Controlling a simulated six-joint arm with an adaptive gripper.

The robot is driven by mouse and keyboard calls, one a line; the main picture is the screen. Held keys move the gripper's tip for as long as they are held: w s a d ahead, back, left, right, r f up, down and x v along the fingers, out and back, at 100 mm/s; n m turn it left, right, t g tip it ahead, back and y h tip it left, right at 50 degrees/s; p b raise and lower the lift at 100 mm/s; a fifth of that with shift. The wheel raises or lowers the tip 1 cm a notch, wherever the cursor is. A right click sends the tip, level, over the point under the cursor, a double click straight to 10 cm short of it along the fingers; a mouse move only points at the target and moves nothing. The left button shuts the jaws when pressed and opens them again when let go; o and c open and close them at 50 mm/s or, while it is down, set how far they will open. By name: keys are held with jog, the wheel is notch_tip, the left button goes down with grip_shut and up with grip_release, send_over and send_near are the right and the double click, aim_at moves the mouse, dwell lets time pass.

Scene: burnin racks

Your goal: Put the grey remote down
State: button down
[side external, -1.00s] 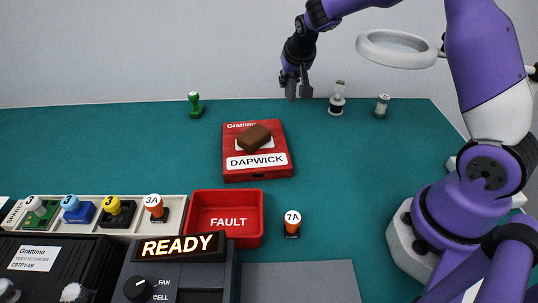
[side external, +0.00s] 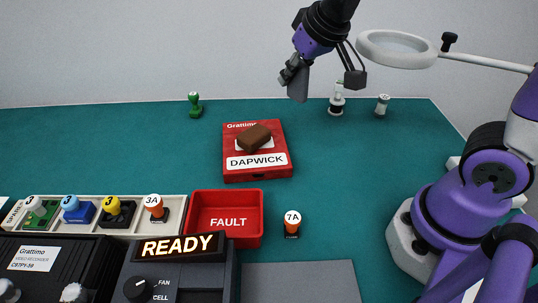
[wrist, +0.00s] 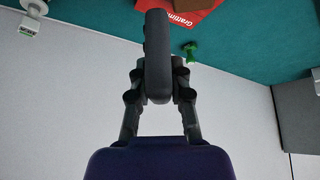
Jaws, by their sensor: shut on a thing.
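My gripper (side external: 291,70) is shut on the grey remote (side external: 299,86) and holds it in the air, toward the back of the green table. The remote hangs below the fingers, to the right of and behind the red Dapwick box. In the wrist view the dark grey remote (wrist: 157,45) stands edge-on between the two fingers of my gripper (wrist: 158,80).
The red Dapwick box (side external: 240,174) carries a brown block (side external: 254,137). A red FAULT tray (side external: 223,239), an orange 7A piece (side external: 292,228) and a grey mat (side external: 300,284) lie in front. A ring lamp (side external: 397,61) hangs at right. Open table lies around the box.

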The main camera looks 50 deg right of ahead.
jog(key=s+a+f+n+g+y, duration=0.1)
jog(key=s+a+n+g+y, duration=0.15)
jog(key=s+a+n, duration=0.55)
jog(key=s+a+f+n+g+y, duration=0.15)
jog(key=s+a+n+y, duration=0.25)
jog(key=a+n, duration=0.5)
jog(key=s+a+f+n+g+h, duration=0.1)
jog(key=s+a+n+g, duration=0.4)
jog(key=s, duration=0.4)
jog(key=s+a+n+g, duration=0.2)
jog(key=s+a+n, duration=0.2)
jog(key=s+n, duration=0.4)
jog(key=shift+m, duration=0.7)
jog(key=w+f, duration=0.2)
jog(key=w, duration=0.1)
jog(key=w+f, duration=0.2)
jog(key=w, duration=0.1)
jog(key=w+f, duration=0.3)
jog(key=w, duration=0.1)
jog(key=shift+w+a, duration=0.1)
jog(key=shift+a, duration=0.25)
jog(key=shift+f, duration=2)
jog(key=shift+f, duration=0.1)
jog(key=c, duration=0.8)
grip_release()
